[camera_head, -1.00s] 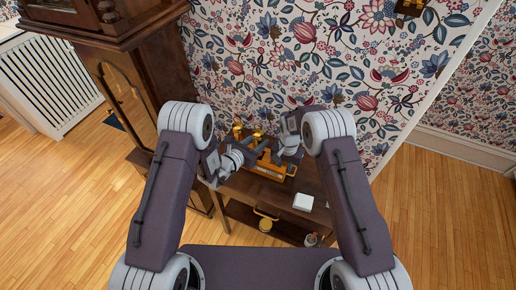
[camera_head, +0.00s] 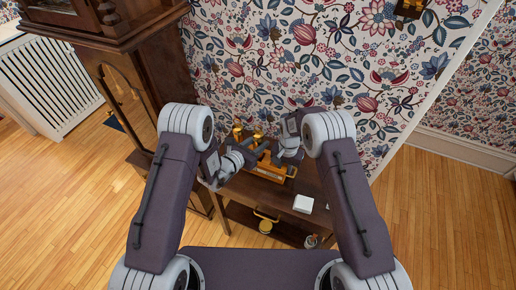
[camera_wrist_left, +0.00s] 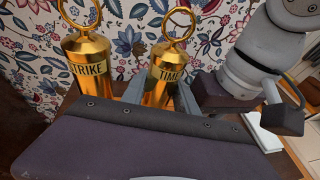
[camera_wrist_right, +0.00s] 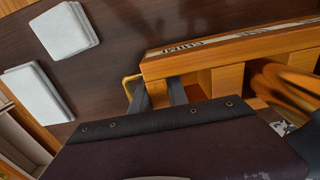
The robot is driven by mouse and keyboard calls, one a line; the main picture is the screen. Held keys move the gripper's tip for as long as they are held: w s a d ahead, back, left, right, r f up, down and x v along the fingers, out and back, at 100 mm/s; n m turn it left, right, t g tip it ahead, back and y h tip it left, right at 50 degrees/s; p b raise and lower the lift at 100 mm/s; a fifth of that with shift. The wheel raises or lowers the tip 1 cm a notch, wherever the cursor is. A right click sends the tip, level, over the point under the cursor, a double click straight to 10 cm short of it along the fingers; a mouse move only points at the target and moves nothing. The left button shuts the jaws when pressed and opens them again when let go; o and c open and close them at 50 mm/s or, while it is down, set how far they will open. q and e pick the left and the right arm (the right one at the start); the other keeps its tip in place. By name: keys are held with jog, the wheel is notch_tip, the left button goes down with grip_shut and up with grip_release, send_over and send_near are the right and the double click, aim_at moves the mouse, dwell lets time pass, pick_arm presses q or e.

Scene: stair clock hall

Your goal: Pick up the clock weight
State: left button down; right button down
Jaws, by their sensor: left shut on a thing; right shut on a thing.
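The TIME clock weight (camera_wrist_left: 158,84) is a brass cylinder with a ring on top; in the left wrist view it stands between the fingers of my left gripper (camera_wrist_left: 160,92), which is shut on it. Its lower end is hidden. In the head view my left gripper (camera_head: 253,147) is at the weights. The rack also shows in the head view (camera_head: 271,172).
The dark wooden table (camera_head: 309,186) stands against the papered wall. A white block (camera_head: 303,203) lies on it, right of the rack. A tall clock case (camera_head: 128,85) stands close on the left.

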pick_arm(q)
notch_tip(320, 180, up, 10)
jog(key=shift+r, duration=0.15)
jog(key=shift+w, duration=0.1)
pick_arm(e)
jog(key=c, duration=1.2)
grip_release()
jog(key=shift+r, duration=0.1)
notch_tip(320, 180, up, 12)
jog(key=shift+w+f, duration=0.1)
